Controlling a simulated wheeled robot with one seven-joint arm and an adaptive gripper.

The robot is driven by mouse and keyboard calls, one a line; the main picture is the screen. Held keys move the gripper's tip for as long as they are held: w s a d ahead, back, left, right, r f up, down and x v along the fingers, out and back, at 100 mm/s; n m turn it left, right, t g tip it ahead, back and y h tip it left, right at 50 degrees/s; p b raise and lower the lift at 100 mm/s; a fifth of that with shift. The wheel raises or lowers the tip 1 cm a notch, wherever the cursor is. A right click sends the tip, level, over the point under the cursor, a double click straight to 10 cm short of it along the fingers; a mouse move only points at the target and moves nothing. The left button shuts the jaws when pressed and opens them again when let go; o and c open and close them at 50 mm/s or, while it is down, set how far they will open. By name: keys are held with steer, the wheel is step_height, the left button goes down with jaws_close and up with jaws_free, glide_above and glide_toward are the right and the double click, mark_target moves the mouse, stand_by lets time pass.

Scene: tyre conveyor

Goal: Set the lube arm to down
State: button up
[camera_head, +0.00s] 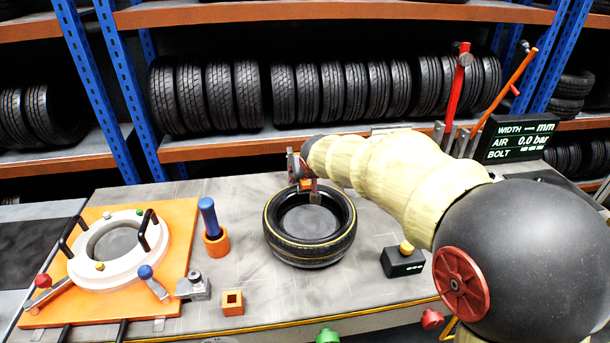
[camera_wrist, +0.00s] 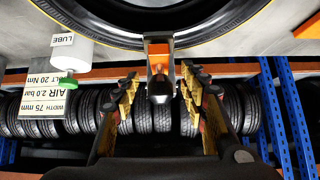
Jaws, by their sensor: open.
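An orange-and-metal piece (camera_wrist: 159,62) that looks like the lube arm stands at the tyre's edge in the wrist view. It also shows as a small orange part (camera_head: 305,185) at the tyre's far rim in the head view. I cannot tell whether it is up or down. My gripper (camera_wrist: 160,92) is open, with one finger on each side of this piece; a gap shows on both sides. In the head view my gripper (camera_head: 303,174) is partly hidden by my cream-sleeved arm. A white cylinder (camera_wrist: 72,52) labelled LUBE, with a green knob, is at left in the wrist view.
A black tyre (camera_head: 310,250) lies flat on the grey table (camera_head: 350,290). A white ring on an orange plate (camera_head: 178,230) is at left, with a blue-handled tool (camera_head: 209,218) beside it. A black box (camera_head: 403,263) is right of the tyre. Tyre racks (camera_head: 235,145) stand behind.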

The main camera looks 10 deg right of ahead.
steer(key=v, duration=1.1)
steer(key=shift+s, duration=0.1)
steer(key=s+f+g, duration=0.1)
steer(key=s+f, duration=0.1)
steer(key=s, duration=0.1)
steer(key=s+f+n+g, duration=0.1)
steer(key=s+f, duration=0.1)
steer(key=s, duration=0.2)
steer(key=s+f+g, duration=0.1)
steer(key=s+f, duration=0.1)
steer(key=s, duration=0.1)
steer(key=shift+s+d+f, duration=0.3)
steer(key=shift+d+f, duration=0.1)
steer(key=s+d+r+p, duration=0.1)
steer(key=s+r+p, duration=0.1)
steer(key=s, duration=2)
steer(key=shift+r+g+y, duration=0.25)
steer(key=shift+g+y, duration=0.05)
steer(key=shift+y, duration=0.1)
steer(key=shift+o, duration=0.4)
